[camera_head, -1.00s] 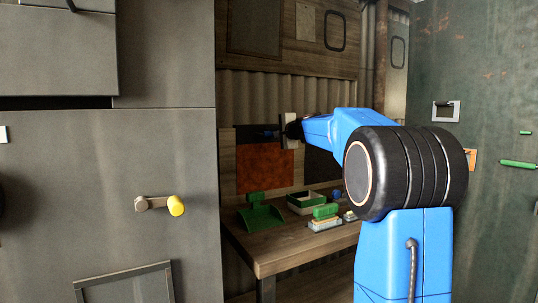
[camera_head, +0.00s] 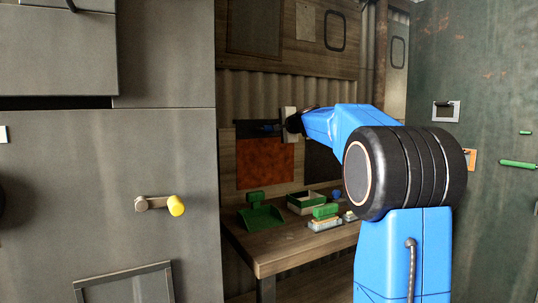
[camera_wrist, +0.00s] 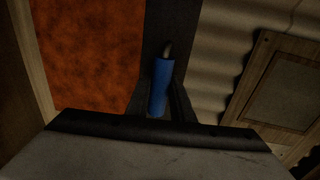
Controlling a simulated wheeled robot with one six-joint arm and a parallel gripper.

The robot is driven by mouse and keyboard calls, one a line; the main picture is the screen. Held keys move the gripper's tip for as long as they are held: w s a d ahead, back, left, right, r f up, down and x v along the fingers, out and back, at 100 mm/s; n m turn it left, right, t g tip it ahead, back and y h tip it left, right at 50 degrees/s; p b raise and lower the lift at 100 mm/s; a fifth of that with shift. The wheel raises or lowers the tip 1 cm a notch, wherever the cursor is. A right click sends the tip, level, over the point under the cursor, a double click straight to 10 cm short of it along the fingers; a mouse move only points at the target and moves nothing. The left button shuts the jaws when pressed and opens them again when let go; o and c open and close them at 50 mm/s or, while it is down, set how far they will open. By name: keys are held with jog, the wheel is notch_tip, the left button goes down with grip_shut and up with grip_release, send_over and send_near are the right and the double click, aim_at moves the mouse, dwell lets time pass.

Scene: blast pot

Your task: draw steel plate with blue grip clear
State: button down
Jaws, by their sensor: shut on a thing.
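The steel plate (camera_head: 265,164) hangs upright at the back wall above the bench in the head view. It has a rusty orange face and a dark band along its top. The rusty face also shows at the left of the wrist view (camera_wrist: 90,50). The blue grip (camera_wrist: 158,88) sits on the dark band, between my gripper's fingers (camera_wrist: 160,98). My gripper (camera_head: 282,126) is shut on the grip. In the head view the grip is small and partly hidden by the gripper.
A wooden bench (camera_head: 262,254) below holds a green dustpan-like item (camera_head: 261,217), a green-rimmed tray (camera_head: 306,202) and a green-topped brush (camera_head: 325,219). A green wall (camera_head: 480,220) stands at right.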

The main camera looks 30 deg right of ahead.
jog(key=shift+s+r, duration=0.1)
jog(key=shift+r, duration=0.05)
jog(key=s, duration=0.9)
jog(key=shift+s+d, duration=0.15)
jog(key=shift+s, duration=0.25)
dwell(1.3)
